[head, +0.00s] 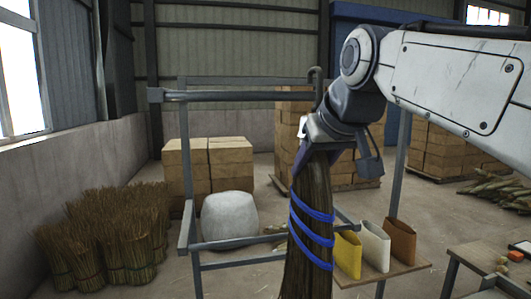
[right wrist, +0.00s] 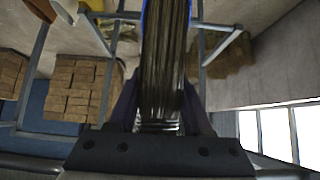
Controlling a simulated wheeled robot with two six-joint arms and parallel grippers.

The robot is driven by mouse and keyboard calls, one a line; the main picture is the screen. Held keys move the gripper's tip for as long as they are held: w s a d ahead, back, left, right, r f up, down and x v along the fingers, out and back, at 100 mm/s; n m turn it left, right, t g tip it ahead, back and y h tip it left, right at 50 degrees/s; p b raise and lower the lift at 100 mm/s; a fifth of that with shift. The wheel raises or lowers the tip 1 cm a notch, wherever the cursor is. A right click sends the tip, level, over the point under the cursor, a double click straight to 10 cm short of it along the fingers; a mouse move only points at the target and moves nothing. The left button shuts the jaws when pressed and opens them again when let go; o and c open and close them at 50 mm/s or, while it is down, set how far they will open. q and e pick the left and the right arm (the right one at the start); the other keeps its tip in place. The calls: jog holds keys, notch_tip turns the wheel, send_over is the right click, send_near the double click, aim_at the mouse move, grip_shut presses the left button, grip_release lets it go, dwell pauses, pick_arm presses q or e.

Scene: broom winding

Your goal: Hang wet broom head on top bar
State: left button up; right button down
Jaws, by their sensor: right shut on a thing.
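The broom head (head: 296,262) is a dark brown bundle bound with several blue bands. It hangs nearly upright from my right gripper (head: 318,132), which is shut on its upper end. The right wrist view shows the bundle (right wrist: 165,60) between the two fingers. The top bar (head: 240,96) is a grey horizontal bar on a metal rack, with an upturned end at its right. The gripper appears just right of and below that end in the head view; the depth between them is hard to judge. My left gripper is not in view.
Grey rack posts (head: 186,165) and a lower rail (head: 240,240) stand around the broom head. Yellow, white and brown pouches (head: 374,247) stand on a low board at right. A white sack (head: 229,217), straw bundles (head: 110,240) and box stacks (head: 210,165) are behind and left.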

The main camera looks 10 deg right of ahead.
jog(key=shift+w+r, duration=0.15)
jog(key=shift+r, duration=0.05)
jog(key=shift+w+f+p, duration=0.1)
jog(key=shift+w+p, duration=1.45)
jog(key=shift+w, duration=1.7)
jog(key=shift+s+f+b, duration=0.1)
jog(key=shift+f+b, duration=1.1)
jog(key=shift+f, duration=0.05)
jog(key=shift+c, duration=1.2)
grip_release()
